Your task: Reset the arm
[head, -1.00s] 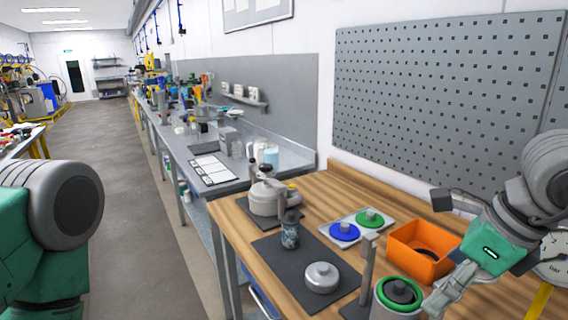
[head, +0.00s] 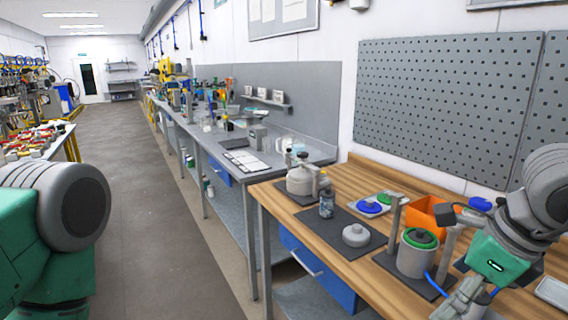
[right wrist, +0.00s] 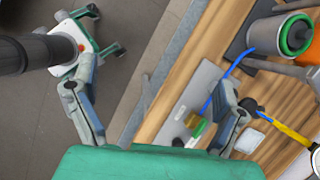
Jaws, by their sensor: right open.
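My right arm comes in from the right in the head view. Its gripper (head: 468,302) hangs low at the front right of the wooden bench. In the right wrist view the two fingers stand wide apart, and the gripper (right wrist: 152,92) is open with nothing between the fingers. My left arm shows only as a shoulder part at the left edge of the head view; its gripper is out of sight. A grey drum with a green ring (head: 417,257) stands beside my right gripper, apart from it. The drum also shows in the right wrist view (right wrist: 270,35).
An orange bin (head: 424,215) is partly behind my right arm. A grey round lid (head: 356,235) and a patterned canister (head: 327,204) are on a dark mat. Blue and green discs (head: 370,206) lie behind. The aisle floor (head: 150,220) on the left is clear.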

